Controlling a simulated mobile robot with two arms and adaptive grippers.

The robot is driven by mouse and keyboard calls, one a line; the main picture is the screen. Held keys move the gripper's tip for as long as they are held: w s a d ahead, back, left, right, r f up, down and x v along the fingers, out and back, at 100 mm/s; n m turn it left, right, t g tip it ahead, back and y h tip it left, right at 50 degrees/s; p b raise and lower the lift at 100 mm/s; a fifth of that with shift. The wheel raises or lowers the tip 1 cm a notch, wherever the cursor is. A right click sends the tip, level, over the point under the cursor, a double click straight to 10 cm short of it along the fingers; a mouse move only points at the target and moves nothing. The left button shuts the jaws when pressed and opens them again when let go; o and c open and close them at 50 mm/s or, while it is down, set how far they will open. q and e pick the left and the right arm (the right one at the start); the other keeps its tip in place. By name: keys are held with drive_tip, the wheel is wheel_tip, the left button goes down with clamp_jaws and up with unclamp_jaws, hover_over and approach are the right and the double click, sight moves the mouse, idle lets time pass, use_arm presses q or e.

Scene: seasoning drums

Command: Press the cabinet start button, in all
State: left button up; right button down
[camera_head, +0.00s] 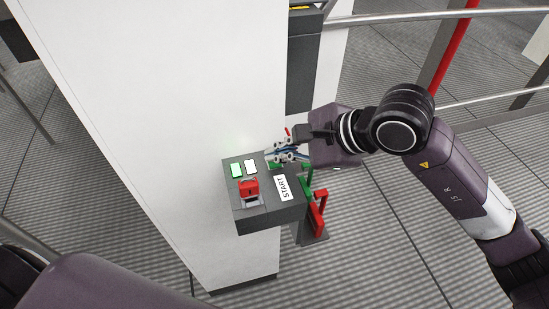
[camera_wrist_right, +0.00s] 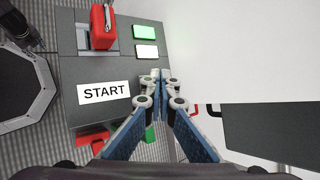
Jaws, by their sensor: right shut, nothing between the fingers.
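The grey control box (camera_head: 268,213) juts from the white cabinet (camera_head: 180,110). On its top are a lit green button or lamp (camera_head: 236,170), a white one (camera_head: 251,167), a red switch or lock (camera_head: 248,187) and a START label (camera_head: 284,188). The label also shows in the right wrist view (camera_wrist_right: 104,91). My right gripper (camera_head: 275,154) is shut and empty at the box's far right corner, just beyond the label. In the wrist view its fingertips (camera_wrist_right: 160,78) meet beside the box edge; I cannot tell whether they touch it. No separate button shows by the label. My left gripper is out of view.
Red and green handles (camera_head: 318,213) hang at the box's right side, below my right gripper. A dark grey box (camera_head: 302,65) is on the cabinet's right side. A metal railing (camera_head: 400,17) with a red post runs behind my right arm. The grated floor is open at front right.

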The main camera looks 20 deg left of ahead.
drive_tip(key=shift+r, duration=0.9)
drive_tip(key=shift+r, duration=0.1)
drive_tip(key=shift+r+p, duration=1.05)
drive_tip(key=shift+r, duration=1.4)
